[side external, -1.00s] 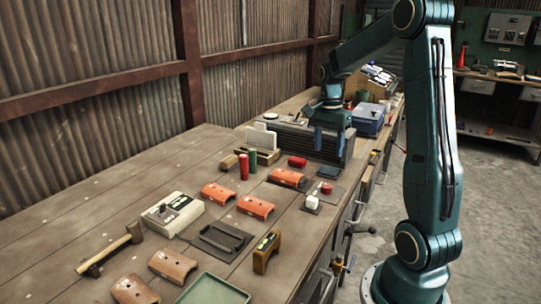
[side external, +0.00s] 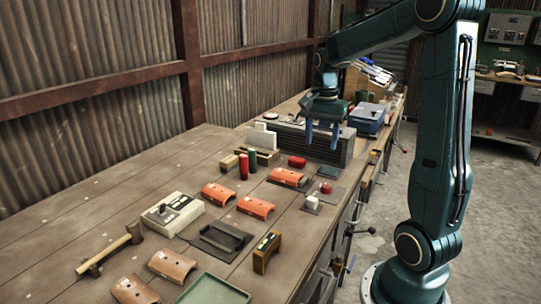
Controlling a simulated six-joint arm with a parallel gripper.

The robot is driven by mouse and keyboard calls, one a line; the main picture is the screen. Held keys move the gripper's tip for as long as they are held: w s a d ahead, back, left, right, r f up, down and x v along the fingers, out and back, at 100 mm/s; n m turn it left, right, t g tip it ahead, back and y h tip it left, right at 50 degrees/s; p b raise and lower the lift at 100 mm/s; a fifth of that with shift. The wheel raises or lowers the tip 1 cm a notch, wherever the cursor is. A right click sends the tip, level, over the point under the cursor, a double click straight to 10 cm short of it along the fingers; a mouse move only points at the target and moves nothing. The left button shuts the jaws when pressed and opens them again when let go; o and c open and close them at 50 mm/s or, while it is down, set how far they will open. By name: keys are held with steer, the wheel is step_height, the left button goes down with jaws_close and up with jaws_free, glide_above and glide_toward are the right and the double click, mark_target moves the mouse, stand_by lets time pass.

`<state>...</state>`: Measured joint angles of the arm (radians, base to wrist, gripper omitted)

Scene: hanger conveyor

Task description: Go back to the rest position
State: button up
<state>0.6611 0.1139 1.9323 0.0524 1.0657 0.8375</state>
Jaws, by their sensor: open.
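My gripper (side external: 322,133) hangs at the end of my teal arm over the far part of the workbench (side external: 130,195). Its two blue fingers point down and are apart, with nothing visible between them. It is in front of a dark ribbed block (side external: 290,138) and above the bench top, behind the red cylinder (side external: 297,162) and the orange curved pieces (side external: 287,177).
Several orange curved pieces (side external: 256,207) lie along the bench. A control box (side external: 173,213), a hammer (side external: 112,248), a dark tray (side external: 215,238), a green tray (side external: 213,290) and a brown block (side external: 267,252) stand nearer. A blue box (side external: 367,118) is behind, at the right.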

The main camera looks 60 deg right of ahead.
steer(key=s+a+r+n+t, duration=0.1)
steer(key=s+a+n+t, duration=0.1)
steer(key=a+n, duration=0.4)
steer(key=s+a+r+n+t, duration=0.1)
steer(key=s+a+n, duration=0.4)
steer(key=a, duration=0.4)
steer(key=s+a+r+n+t, duration=0.2)
steer(key=s+a+n, duration=0.1)
steer(key=a+n, duration=0.3)
steer(key=shift+s+a+n+t, duration=0.3)
steer(key=shift+a+n, duration=0.1)
steer(key=shift+a, duration=0.7)
